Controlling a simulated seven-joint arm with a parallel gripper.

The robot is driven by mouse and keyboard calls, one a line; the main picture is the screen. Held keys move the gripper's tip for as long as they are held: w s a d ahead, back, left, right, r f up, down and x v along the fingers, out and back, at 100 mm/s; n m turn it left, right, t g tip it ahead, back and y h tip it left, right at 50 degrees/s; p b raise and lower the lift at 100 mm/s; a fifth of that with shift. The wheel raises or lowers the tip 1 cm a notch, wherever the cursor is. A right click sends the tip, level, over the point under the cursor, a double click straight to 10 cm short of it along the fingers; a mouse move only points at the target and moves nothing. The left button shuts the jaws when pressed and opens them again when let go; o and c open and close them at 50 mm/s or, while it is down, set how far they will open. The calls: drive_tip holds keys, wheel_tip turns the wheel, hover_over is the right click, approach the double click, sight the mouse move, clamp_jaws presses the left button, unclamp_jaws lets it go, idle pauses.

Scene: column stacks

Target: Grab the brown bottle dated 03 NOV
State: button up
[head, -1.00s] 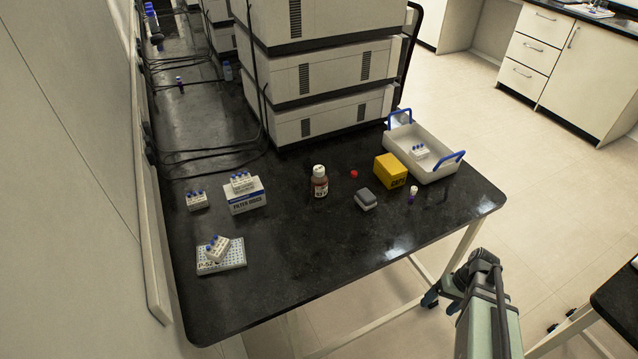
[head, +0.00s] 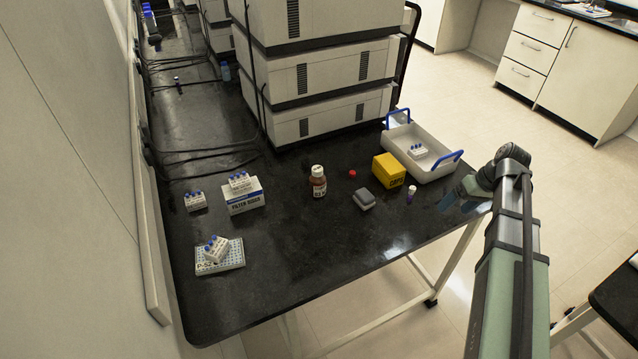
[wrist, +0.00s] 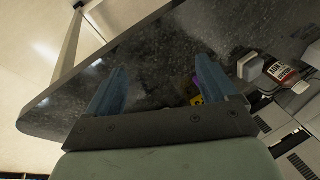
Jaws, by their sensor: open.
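A small brown bottle (head: 318,182) with a white cap and a white label stands upright near the middle of the black bench. Its label is too small for me to read a date. It also shows at the right edge of the wrist view (wrist: 281,72). My gripper (head: 447,200) is at the right end of the bench, well to the right of the bottle. Its two blue fingers are spread, with nothing held between them, as the wrist view shows (wrist: 165,72).
A yellow box (head: 388,170), a grey block (head: 364,200), a small purple vial (head: 411,194) and a red cap (head: 352,173) lie between bottle and gripper. A white tray (head: 440,172) with blue handles is behind. Labelled boxes and racks stand left. Bench front is clear.

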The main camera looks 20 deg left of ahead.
drive_tip(key=w+a+r+n+h, duration=0.1)
drive_tip(key=w+a+r, duration=0.15)
drive_tip(key=a, duration=0.75)
drive_tip(key=w+a+r+n+h, duration=0.1)
drive_tip(key=a+r, duration=0.2)
drive_tip(key=a, duration=0.8)
wheel_tip(320, 180, up, 6)
drive_tip(key=h, duration=0.2)
hover_over(315, 168)
drive_tip(key=shift+f+n, duration=0.15)
drive_tip(key=shift+n, duration=0.15)
drive_tip(key=shift+a+f, duration=0.1)
drive_tip(key=shift+f, duration=0.1)
wheel_tip(315, 168, down, 8)
drive_tip(key=shift+w+d+f, duration=0.1)
drive_tip(key=shift+d+f, duration=0.1)
drive_tip(key=shift+f, duration=1.15)
drive_tip(key=shift+w+d+f, duration=0.1)
drive_tip(key=shift+d+f, duration=0.05)
drive_tip(key=shift+f, duration=1.15)
drive_tip(key=c, duration=1.3)
